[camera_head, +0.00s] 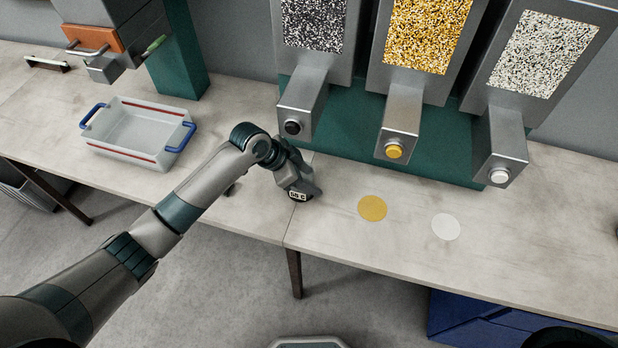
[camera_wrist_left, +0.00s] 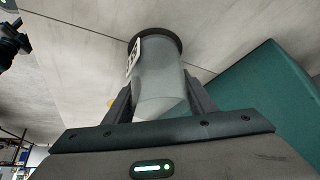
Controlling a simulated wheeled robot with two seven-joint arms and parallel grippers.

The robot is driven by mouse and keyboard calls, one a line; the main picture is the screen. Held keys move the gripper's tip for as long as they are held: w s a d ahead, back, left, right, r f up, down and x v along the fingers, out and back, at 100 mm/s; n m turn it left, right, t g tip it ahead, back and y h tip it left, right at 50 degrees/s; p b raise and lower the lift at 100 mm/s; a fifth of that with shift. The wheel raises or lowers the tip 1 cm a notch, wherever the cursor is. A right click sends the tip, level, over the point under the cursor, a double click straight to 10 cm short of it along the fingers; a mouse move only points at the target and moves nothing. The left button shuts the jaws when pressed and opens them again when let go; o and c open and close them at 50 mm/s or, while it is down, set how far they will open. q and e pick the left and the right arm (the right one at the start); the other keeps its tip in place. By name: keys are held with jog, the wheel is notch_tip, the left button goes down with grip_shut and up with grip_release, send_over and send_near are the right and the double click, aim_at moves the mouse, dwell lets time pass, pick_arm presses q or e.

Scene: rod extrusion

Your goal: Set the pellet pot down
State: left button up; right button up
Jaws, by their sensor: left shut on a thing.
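My left gripper (camera_head: 299,184) is low over the bench, near the front edge and left of the yellow disc. Its fingers (camera_wrist_left: 160,102) are shut on the pellet pot (camera_wrist_left: 160,82), a pale translucent cup with a white label. In the head view, the pot's label (camera_head: 298,196) shows below the gripper, which hides most of the pot. A dark round shape (camera_wrist_left: 158,38) shows at the pot's far end; I cannot tell whether it is the pot's base or a dark disc. I cannot tell if the pot touches the bench. My right gripper is not in view.
A yellow disc (camera_head: 372,208) and a white disc (camera_head: 446,227) lie bare on the bench (camera_head: 540,265). Hoppers with a black nozzle (camera_head: 292,127), yellow nozzle (camera_head: 394,151) and white nozzle (camera_head: 499,175) stand behind. A clear tray (camera_head: 128,160) with blue handles stands left.

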pick_arm(q)
jog(key=o, duration=1.2)
jog(key=shift+f, duration=0.15)
jog(key=shift+o, duration=0.2)
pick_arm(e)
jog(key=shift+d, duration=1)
